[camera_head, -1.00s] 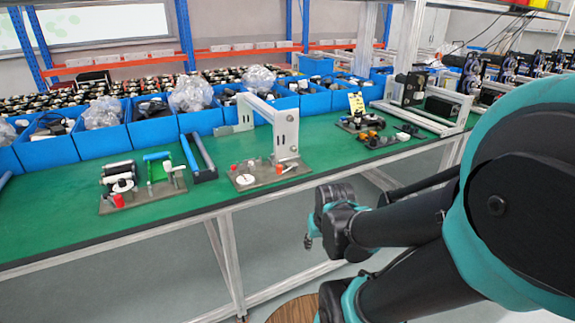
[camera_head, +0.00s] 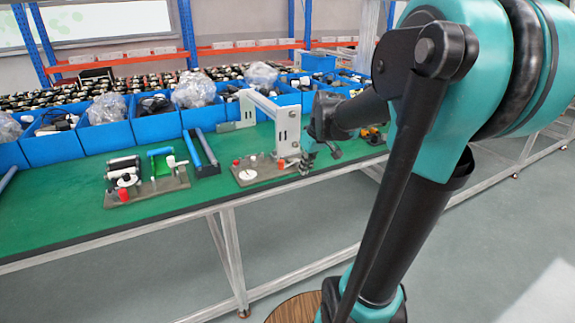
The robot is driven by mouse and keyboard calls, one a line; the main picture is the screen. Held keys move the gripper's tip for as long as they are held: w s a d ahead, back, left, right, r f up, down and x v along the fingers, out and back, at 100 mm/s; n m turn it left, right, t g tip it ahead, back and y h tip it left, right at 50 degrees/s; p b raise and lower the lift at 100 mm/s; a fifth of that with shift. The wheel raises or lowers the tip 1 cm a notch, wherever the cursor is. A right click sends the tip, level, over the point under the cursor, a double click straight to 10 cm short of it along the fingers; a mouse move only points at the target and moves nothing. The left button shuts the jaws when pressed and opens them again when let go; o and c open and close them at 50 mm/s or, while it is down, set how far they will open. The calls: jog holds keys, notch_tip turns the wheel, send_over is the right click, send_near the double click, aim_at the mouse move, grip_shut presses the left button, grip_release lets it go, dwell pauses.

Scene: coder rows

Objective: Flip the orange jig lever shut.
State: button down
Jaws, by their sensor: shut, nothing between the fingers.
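The lever cannot be told apart clearly at this size, and my arm hides much of that jig. My gripper (camera_head: 318,155) is shut and empty. In the picture it sits left of the orange parts, close to the right end of the middle jig (camera_head: 262,172) with its grey upright frame. Whether it touches anything cannot be told.
The green bench (camera_head: 60,225) carries a left jig (camera_head: 150,192) with a red-orange knob and a green bar. Blue bins (camera_head: 105,138) line the back. The bench front at left is clear.

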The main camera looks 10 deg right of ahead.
jog(key=w+r+n, duration=0.1)
jog(key=w+r, duration=0.3)
jog(key=w, duration=0.1)
jog(key=shift+d+r+n+y, duration=0.15)
jog(key=shift+r+n+y, duration=0.15)
jog(key=shift+r, duration=0.05)
jog(key=w+a+f, duration=0.4)
jog(key=w+f, duration=0.2)
jog(key=f, duration=0.3)
jog(key=shift+w+f, duration=0.15)
jog(key=shift+w, duration=0.05)
